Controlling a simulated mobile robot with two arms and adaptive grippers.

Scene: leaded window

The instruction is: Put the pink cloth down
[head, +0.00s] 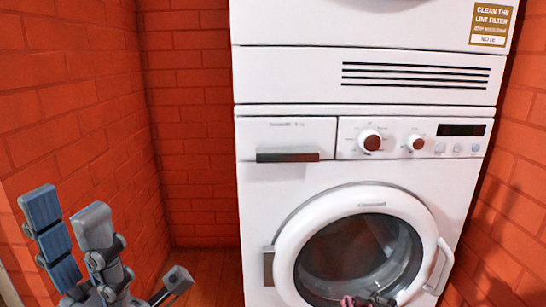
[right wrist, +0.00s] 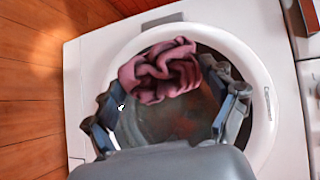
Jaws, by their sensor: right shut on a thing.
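The pink cloth (right wrist: 160,70) is a crumpled bundle among the fingers of my right gripper (right wrist: 168,88) in the right wrist view. That gripper is shut on it, in front of the washer's round door (right wrist: 258,112). In the head view only a bit of the cloth (head: 347,301) and the dark fingertips (head: 378,301) show at the bottom edge, before the door glass. My left gripper (head: 82,225) is at the lower left of the head view, fingers apart and empty, away from the cloth.
The white washer (head: 262,190) has a dryer (head: 290,75) stacked on it. Its door looks closed, with a handle (head: 441,266) on the right. Red brick walls (head: 90,110) stand on both sides. The wooden floor (right wrist: 30,90) beside the washer is clear where it shows.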

